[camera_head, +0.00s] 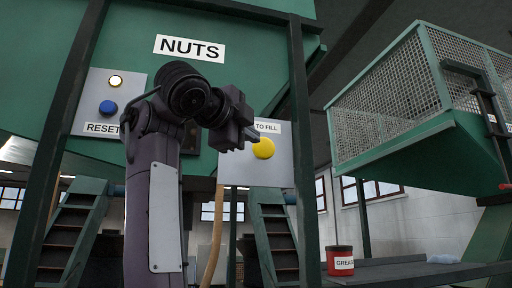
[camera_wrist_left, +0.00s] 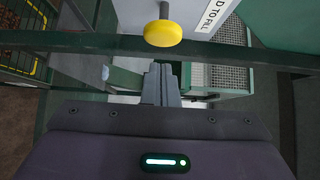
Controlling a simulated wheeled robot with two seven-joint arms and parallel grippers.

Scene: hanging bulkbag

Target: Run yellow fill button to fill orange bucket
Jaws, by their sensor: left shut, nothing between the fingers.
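The yellow fill button (camera_head: 263,149) is on a pale panel (camera_head: 284,172) beside a label reading "TO FILL". My left gripper (camera_head: 252,136) is shut and empty, just left of and slightly above the button in the head view. In the left wrist view, the button (camera_wrist_left: 163,33) stands on a short stem beyond the shut fingertips (camera_wrist_left: 161,68), with a visible gap between them. I see no orange bucket in either view. My right gripper is out of view.
A green hopper marked NUTS (camera_head: 189,48) fills the upper left. A panel with a blue button (camera_head: 108,107) and RESET label is partly behind my left arm. Dark posts (camera_head: 302,130) flank the panels. A mesh cage (camera_head: 390,100) and red grease can (camera_head: 340,261) are at right.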

